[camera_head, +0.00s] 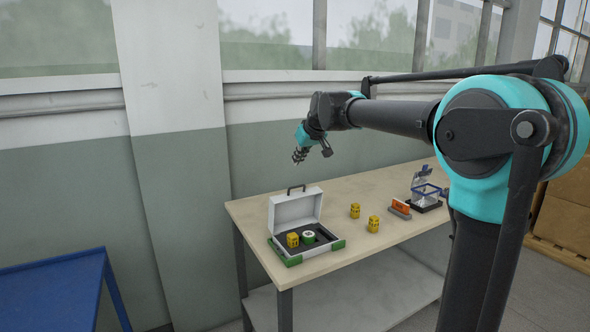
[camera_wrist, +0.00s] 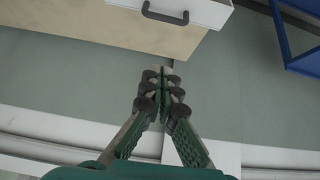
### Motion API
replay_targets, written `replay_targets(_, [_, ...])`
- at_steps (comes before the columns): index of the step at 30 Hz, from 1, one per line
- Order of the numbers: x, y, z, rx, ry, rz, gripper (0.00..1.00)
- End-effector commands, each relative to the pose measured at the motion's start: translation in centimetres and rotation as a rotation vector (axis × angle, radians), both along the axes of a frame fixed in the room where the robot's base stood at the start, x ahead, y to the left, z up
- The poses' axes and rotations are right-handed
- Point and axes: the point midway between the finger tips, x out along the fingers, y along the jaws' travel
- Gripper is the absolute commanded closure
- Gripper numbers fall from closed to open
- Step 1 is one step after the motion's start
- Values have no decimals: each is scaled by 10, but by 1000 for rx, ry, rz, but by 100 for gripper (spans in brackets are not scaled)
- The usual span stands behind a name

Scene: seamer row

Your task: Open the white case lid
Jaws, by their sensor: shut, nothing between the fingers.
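The white case (camera_head: 297,208) stands on the near left part of the table with its lid raised upright and a dark handle (camera_head: 296,188) on the lid's top edge. Its dark inside holds a yellow block (camera_head: 292,240) and a green and white round piece (camera_head: 308,237). The case has green corners. In the wrist view the white lid (camera_wrist: 206,10) and its dark handle (camera_wrist: 165,14) show at the top edge. My gripper (camera_head: 298,160) is in the air above and behind the lid, apart from it. Its fingers (camera_wrist: 163,80) are together and hold nothing.
Two yellow blocks (camera_head: 355,210) (camera_head: 373,224), an orange piece in a grey holder (camera_head: 400,208) and a blue-framed stand (camera_head: 427,195) are on the table (camera_head: 345,245) right of the case. A blue table (camera_head: 55,290) stands at the left. The wall and windows are behind.

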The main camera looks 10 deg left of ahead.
Motion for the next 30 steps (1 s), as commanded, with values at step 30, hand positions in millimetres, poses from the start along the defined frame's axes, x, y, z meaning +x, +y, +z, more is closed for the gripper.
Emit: replay_targets(30, [16, 11, -84, 3, 4, -3, 100])
